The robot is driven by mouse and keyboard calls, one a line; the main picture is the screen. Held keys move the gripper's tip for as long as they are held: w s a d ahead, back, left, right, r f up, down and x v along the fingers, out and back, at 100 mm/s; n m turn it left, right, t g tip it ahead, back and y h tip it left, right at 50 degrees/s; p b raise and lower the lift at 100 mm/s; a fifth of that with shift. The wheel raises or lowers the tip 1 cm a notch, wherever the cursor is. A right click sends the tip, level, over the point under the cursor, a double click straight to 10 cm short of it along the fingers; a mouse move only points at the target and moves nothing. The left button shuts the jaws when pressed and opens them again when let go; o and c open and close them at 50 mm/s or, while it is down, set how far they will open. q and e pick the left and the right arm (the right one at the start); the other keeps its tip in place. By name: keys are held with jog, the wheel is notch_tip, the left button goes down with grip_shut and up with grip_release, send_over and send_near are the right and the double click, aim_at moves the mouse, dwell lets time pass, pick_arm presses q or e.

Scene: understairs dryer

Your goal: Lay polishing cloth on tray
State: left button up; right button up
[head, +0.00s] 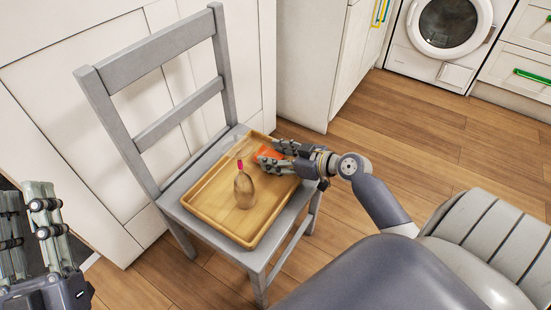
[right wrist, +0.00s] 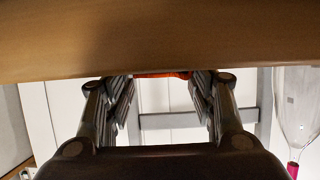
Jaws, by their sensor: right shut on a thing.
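The wooden tray (head: 206,213) lies on the seat of a grey chair. The orange polishing cloth (head: 268,153) is at the tray's far right part, at the fingertips of my right gripper (head: 268,160). In the right wrist view a strip of the orange cloth (right wrist: 160,75) shows between the fingers, right against the tray's wood (right wrist: 150,40). My right gripper is shut on the cloth; the fingers hide part of it. My left gripper (head: 30,205) is at the lower left, away from the chair, with its fingers apart and nothing seen between them.
The grey chair's backrest (head: 160,60) rises behind the tray. White cabinets (head: 60,100) stand behind it. A washing machine (head: 447,40) is at the far right. Wooden floor (head: 430,130) is clear.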

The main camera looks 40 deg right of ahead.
pick_arm(q)
jog(key=shift+s+r+t, duration=0.35)
jog(key=shift+r+t, duration=0.05)
jog(key=shift+r, duration=0.05)
pick_arm(e)
jog(key=shift+f, duration=0.25)
jog(key=shift+f, duration=0.1)
jog(key=o, duration=0.7)
pick_arm(q)
jog(key=shift+s+a+r+t, duration=0.1)
jog(key=shift+s+r+t, duration=0.25)
jog(key=shift+r, duration=0.1)
jog(key=w+f+g+y+p, duration=0.1)
jog(key=w+f+g, duration=0.3)
jog(key=f, duration=0.3)
jog(key=shift+f+g+p, duration=0.2)
jog(key=shift+g+p, duration=0.1)
jog(key=shift+g, duration=0.25)
pick_arm(e)
jog(key=v, duration=1.2)
pick_arm(q)
jog(key=shift+w, duration=0.1)
